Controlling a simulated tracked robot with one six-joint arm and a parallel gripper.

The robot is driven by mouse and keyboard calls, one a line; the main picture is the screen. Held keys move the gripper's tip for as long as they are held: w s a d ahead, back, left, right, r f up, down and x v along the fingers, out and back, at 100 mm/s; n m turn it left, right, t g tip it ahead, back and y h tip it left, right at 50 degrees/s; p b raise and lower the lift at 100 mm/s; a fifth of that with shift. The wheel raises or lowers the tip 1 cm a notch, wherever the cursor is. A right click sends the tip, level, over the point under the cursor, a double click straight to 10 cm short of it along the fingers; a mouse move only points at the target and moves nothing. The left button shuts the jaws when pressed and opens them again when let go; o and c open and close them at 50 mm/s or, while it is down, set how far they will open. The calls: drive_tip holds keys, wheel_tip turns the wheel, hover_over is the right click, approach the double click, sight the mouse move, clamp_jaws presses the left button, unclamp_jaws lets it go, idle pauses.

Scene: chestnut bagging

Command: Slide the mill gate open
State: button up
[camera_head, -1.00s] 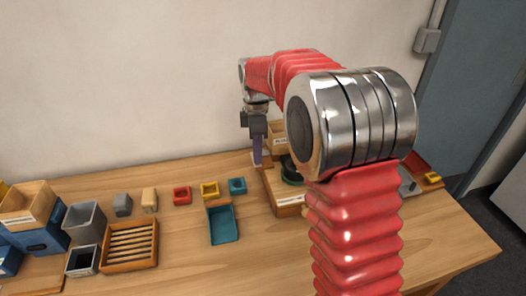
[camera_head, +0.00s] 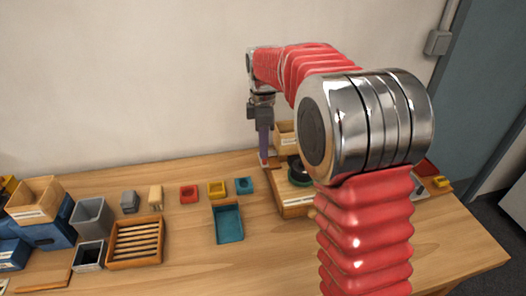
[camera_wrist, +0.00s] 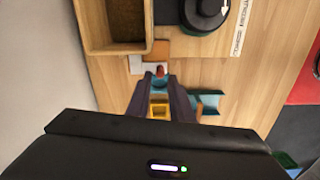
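The mill (camera_head: 297,208) is a low wooden box with a dark round part (camera_head: 299,176) on top, partly hidden behind my arm. In the wrist view, its dark disc (camera_wrist: 203,12) shows at the top. A small red knob (camera_wrist: 160,70) stands beside a white plate (camera_wrist: 137,66) and an orange-brown plate (camera_wrist: 156,50), probably the gate. My gripper (camera_wrist: 161,76) points down, with its two dark fingertips on either side of the knob. I cannot tell whether they press on it. In the head view, my gripper (camera_head: 264,160) is at the mill's left back corner.
A wooden bin (camera_wrist: 127,48) stands close to the fingers. Small red (camera_head: 188,194), yellow (camera_head: 217,189) and teal (camera_head: 243,185) trays and a larger teal tray (camera_head: 228,224) lie left of the mill. A slatted wooden tray (camera_head: 135,243) is farther left.

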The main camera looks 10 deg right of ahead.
wheel_tip(320, 180, up, 11)
idle(0.4)
drive_tip(key=shift+r, duration=0.1)
idle(0.4)
drive_tip(key=s+r+m+t, duration=0.25)
drive_tip(key=s+m, duration=0.55)
drive_tip(key=s, duration=0.8)
drive_tip(key=s+f+m+t, duration=0.1)
drive_tip(key=s+f+m, duration=0.3)
drive_tip(key=s, duration=0.3)
drive_tip(key=s+d+f+m+t, duration=0.1)
drive_tip(key=s+f+m+t, duration=0.1)
drive_tip(key=s+f+m, duration=0.2)
drive_tip(key=s+f, duration=0.1)
drive_tip(key=s, duration=0.2)
drive_tip(key=shift+s, duration=0.25)
drive_tip(key=shift+s+d, duration=0.1)
